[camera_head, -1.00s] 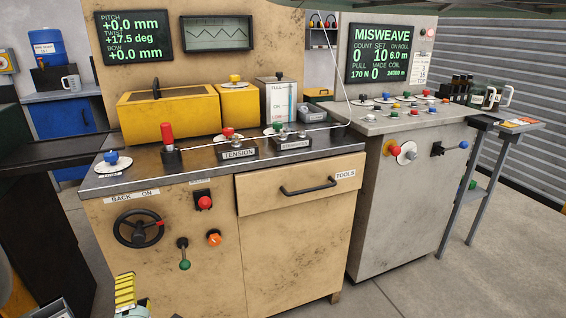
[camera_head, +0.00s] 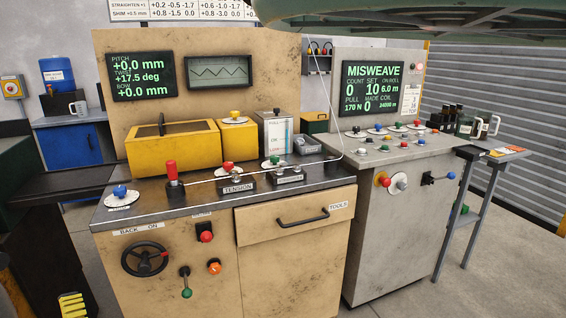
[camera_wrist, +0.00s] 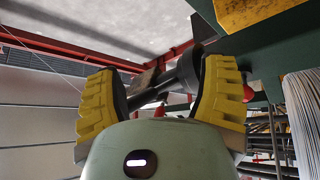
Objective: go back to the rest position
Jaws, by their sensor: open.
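My gripper (camera_wrist: 160,82) shows in the wrist view with its two yellow ribbed fingers spread apart. Nothing is held between them; dark bars and a red part show behind the gap.
The worktop (camera_head: 145,212) carries a red-handled lever (camera_head: 171,172), knobs and a thin wire. A handwheel (camera_head: 144,259) and a green-knobbed lever (camera_head: 186,283) stick out in front. A grey console (camera_head: 390,240) stands right. A green structure (camera_head: 420,22) hangs overhead.

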